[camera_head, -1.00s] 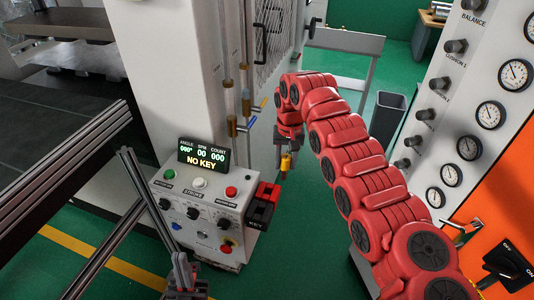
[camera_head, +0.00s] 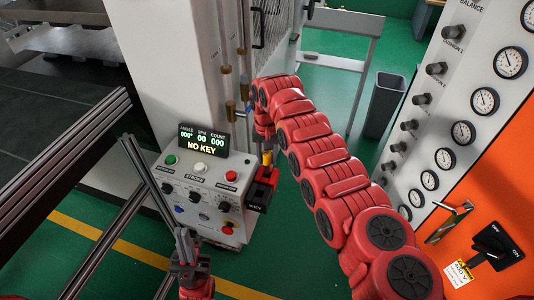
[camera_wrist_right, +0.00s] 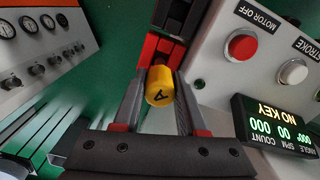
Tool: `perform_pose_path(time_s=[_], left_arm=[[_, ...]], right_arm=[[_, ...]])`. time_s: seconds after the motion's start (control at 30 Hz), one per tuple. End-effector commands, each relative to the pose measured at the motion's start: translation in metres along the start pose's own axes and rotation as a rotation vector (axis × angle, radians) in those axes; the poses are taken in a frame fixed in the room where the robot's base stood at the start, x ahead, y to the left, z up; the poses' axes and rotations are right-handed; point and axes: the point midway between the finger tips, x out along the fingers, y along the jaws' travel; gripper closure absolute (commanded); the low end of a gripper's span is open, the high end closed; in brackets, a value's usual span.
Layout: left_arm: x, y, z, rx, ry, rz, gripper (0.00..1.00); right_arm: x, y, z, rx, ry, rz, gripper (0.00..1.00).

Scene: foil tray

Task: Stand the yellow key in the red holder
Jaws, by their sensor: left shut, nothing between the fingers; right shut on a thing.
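The yellow key (camera_head: 266,158) is held by my right gripper (camera_head: 264,151), just above the red holder (camera_head: 268,174) on the side of the control box. In the right wrist view, the key's round yellow head (camera_wrist_right: 159,86), marked "A", sits between the two fingers (camera_wrist_right: 158,78), with the red holder (camera_wrist_right: 157,46) just beyond it. The key's lower end is hidden, so I cannot tell whether it touches or enters the holder. My left gripper (camera_head: 185,247) is shut and empty at the lower left, away from the holder.
A black block (camera_head: 259,196) adjoins the red holder. The control box (camera_head: 203,183) carries buttons, knobs and a display (camera_head: 203,141) reading "NO KEY". The white machine column (camera_head: 180,70) rises behind it. A gauge panel (camera_head: 440,120) and dark bin (camera_head: 384,105) stand at the right.

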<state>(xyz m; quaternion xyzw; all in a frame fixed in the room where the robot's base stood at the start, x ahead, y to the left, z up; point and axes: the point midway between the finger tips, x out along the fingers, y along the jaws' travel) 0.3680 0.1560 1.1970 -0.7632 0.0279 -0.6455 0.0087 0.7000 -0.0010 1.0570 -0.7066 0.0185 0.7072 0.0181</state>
Motion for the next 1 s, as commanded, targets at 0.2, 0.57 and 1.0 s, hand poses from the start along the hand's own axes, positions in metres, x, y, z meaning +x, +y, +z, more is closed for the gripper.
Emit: perform_pose_path(time_s=[0.2,0.57,1.0], left_arm=[[-0.008,0.000,0.001,0.000,0.000,0.000,1.00],[-0.023,0.001,0.004,0.000,0.000,0.000,1.00],[-0.025,0.001,0.004,0.000,0.000,0.000,1.00]], right_arm=[[0.016,0.000,0.000,0.000,0.001,-0.001,1.00],[0.038,0.000,-0.001,0.000,0.004,-0.002,1.00],[0.040,0.000,-0.001,0.000,0.003,-0.001,0.52]])
